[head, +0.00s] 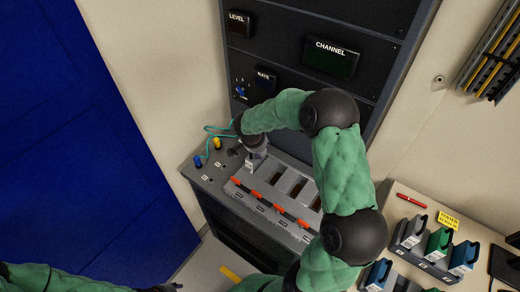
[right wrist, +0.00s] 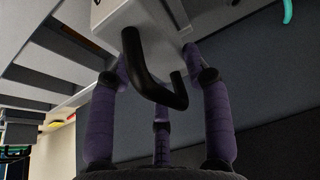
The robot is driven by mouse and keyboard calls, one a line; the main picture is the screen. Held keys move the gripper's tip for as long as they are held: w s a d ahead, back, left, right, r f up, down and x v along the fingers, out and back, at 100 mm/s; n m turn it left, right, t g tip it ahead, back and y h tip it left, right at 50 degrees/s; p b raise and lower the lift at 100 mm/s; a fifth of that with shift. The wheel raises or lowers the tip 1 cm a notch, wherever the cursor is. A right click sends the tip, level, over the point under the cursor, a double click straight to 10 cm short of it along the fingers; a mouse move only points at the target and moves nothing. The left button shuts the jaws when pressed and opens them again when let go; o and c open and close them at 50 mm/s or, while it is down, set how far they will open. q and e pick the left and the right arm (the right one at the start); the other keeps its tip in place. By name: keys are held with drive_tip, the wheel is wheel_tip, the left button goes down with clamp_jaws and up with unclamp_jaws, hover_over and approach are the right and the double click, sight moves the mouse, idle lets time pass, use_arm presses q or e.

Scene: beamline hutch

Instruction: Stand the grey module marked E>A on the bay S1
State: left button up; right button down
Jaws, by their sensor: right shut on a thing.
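The grey module (right wrist: 155,18) fills the top of the right wrist view, with its black handle (right wrist: 148,75) toward me. My right gripper (head: 257,146) is shut on it, its purple fingers around the handle end. In the head view the module (head: 253,162) shows as a small grey piece under the gripper, at the left end of the bay rack (head: 270,207). I cannot tell whether it touches the rack. The marks on the module and bays are too small to read. My left gripper (head: 168,288) is barely in view at the bottom edge.
Orange-red latches (head: 279,207) run along the rack's front, with dark open bays behind. A blue knob (head: 198,161), a yellow knob (head: 217,143) and a teal cable (head: 217,129) lie left. Other modules (head: 438,243) stand in a holder at right. A dark panel rises behind.

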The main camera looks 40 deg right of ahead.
sight(254, 160)
drive_tip(key=shift+f+b, duration=0.25)
drive_tip(key=shift+b, duration=0.2)
idle(0.6)
drive_tip(key=shift+c, duration=2.3)
unclamp_jaws()
drive_tip(key=v, duration=1.2)
